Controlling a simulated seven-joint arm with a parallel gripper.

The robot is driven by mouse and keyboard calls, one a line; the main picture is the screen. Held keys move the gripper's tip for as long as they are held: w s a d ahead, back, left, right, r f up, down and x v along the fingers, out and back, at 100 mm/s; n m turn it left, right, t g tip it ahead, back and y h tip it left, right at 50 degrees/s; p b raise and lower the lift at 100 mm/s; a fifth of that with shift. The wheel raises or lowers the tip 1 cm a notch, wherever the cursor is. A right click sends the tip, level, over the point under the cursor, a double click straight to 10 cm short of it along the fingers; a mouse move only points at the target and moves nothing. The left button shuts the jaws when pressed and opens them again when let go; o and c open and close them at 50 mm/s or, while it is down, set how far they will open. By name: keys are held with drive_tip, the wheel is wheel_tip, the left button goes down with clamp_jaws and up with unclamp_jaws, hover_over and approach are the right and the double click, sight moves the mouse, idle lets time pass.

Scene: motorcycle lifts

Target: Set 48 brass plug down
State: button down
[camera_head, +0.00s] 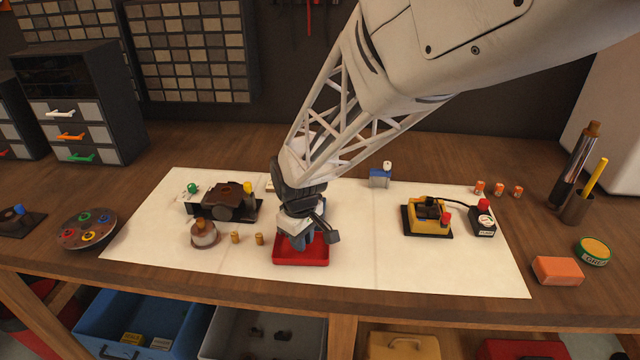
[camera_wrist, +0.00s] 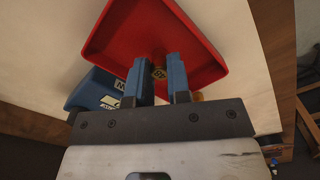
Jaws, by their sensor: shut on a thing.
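My gripper (camera_head: 302,240) points down over the red tray (camera_head: 300,262) on the white mat. In the wrist view the two blue fingers of my gripper (camera_wrist: 161,75) are shut on a small brass plug (camera_wrist: 158,73). The plug is at the fingertips, over the inside of the red tray (camera_wrist: 205,42); its marking is too small to read surely. I cannot tell whether it touches the tray floor. A second brass-coloured piece (camera_wrist: 197,97) shows partly beside the right finger. In the head view the held plug is hidden by my gripper.
Two small brass pieces (camera_head: 235,237) stand left of the tray, near a round brown-topped part (camera_head: 204,233). A dark brown housing (camera_head: 233,202) lies behind them. A yellow device (camera_head: 429,217) sits to the right. A blue box (camera_wrist: 108,92) is beside the tray. The mat's right front is clear.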

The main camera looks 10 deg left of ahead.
drive_tip(key=shift+f, duration=0.1)
drive_tip(key=c, duration=1.1)
unclamp_jaws()
wheel_tip(320, 180, up, 12)
drive_tip(key=shift+r, duration=0.15)
drive_tip(key=shift+s+d+r+m+t, duration=0.6)
drive_tip(key=shift+s+d+m, duration=1.35)
drive_tip(key=shift+s+d, duration=2.25)
drive_tip(key=shift+s+d+r+m+t, duration=0.25)
drive_tip(key=shift+s+d+r+m, duration=0.55)
drive_tip(key=shift+s+d+m, duration=3.2)
drive_tip(key=shift+s+d+r+n+t, duration=0.1)
drive_tip(key=shift+s+d+r+t, duration=0.5)
drive_tip(key=shift+s+d, duration=3.75)
